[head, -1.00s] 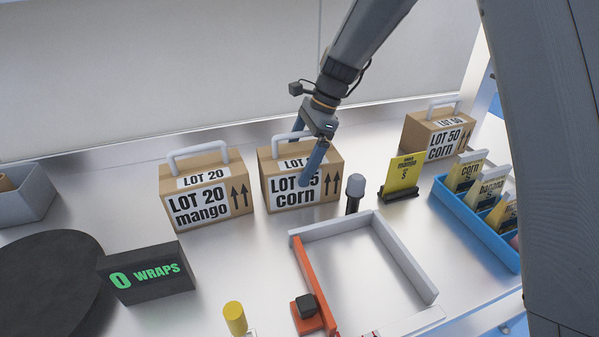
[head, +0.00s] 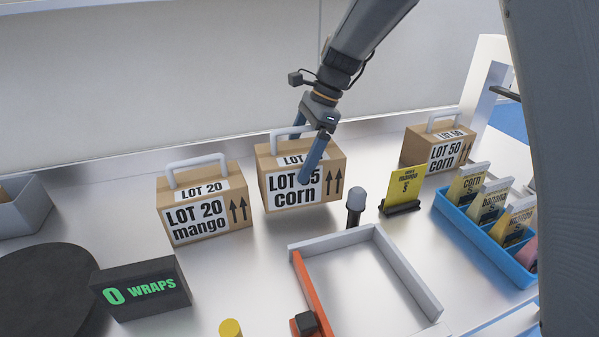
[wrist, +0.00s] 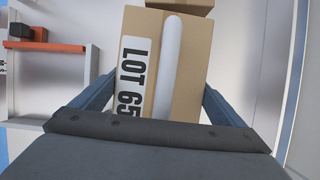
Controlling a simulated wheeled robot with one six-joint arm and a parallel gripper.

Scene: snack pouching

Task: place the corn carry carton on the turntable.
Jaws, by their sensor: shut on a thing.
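The corn carton (head: 292,188), a brown box with a white handle, hangs slightly above the table in the head view. Its lot number is partly covered by a finger there; the wrist view shows the carton (wrist: 185,75) marked LOT 65, between the fingers. My gripper (head: 304,152) is shut on this carton from above, one blue finger across its front label. The turntable (head: 45,295), a dark round disc, is at the lower left, cut off by the picture edge. A second corn carton (head: 437,152), LOT 50, stands at the back right.
A LOT 20 mango carton (head: 205,208) stands left of the held carton. A black "0 WRAPS" sign (head: 142,288) stands beside the turntable. A grey-capped post (head: 356,205), yellow card (head: 404,187), white-and-orange frame (head: 405,270) and blue pouch tray (head: 480,240) are to the right.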

